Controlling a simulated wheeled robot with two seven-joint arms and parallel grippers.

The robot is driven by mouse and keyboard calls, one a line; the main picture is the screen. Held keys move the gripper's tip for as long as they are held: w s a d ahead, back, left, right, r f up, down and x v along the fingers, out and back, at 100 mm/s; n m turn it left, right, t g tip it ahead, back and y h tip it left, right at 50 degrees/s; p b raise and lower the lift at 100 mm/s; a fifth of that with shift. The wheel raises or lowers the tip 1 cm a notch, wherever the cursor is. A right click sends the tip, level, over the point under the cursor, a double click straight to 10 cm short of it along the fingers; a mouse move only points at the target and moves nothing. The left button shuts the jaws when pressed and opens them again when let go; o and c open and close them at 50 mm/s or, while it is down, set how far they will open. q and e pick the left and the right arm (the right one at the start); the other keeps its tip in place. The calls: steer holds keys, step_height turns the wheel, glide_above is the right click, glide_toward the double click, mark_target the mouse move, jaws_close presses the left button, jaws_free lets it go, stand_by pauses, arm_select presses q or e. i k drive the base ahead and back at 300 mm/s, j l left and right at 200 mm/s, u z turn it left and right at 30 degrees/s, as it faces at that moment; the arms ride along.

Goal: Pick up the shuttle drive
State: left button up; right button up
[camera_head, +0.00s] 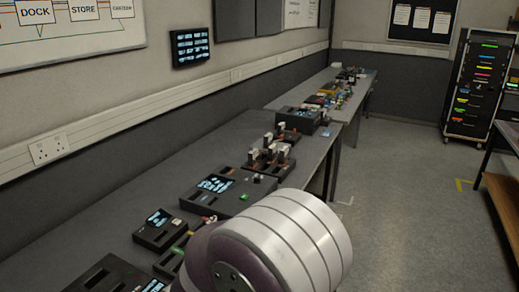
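I cannot tell which object is the shuttle drive. Several dark devices stand on the long grey bench along the left wall. Nearest are a dark unit with a lit display (110,274) and a small box with a blue-white screen (159,218). Behind them is a larger flat panel (228,187) with a screen and a green button. Further back is a dark holder with upright pieces (270,160). A white and purple link of my arm fills the lower middle and hides part of the bench. Neither gripper is in view.
The grey bench (150,190) runs back along the wall to a second bench (350,98) crowded with small coloured parts. A black rack with coloured labels (480,85) stands at the back right. A table edge (502,185) shows at right. The floor (400,210) between is clear.

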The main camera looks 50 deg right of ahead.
mark_target(268, 138)
steer(key=z, duration=1.65)
steer(key=i+l+z, duration=0.35)
steer(key=i, duration=0.4)
steer(key=i+j+z, duration=0.1)
steer(key=i+z, duration=0.25)
steer(key=i, duration=0.35)
steer(key=i+u, duration=0.15)
steer(key=i, duration=0.5)
steer(key=i+l+u, duration=0.1)
steer(key=i, duration=0.55)
steer(key=i+l+u, duration=0.15)
steer(key=i, duration=0.5)
steer(key=l, duration=0.1)
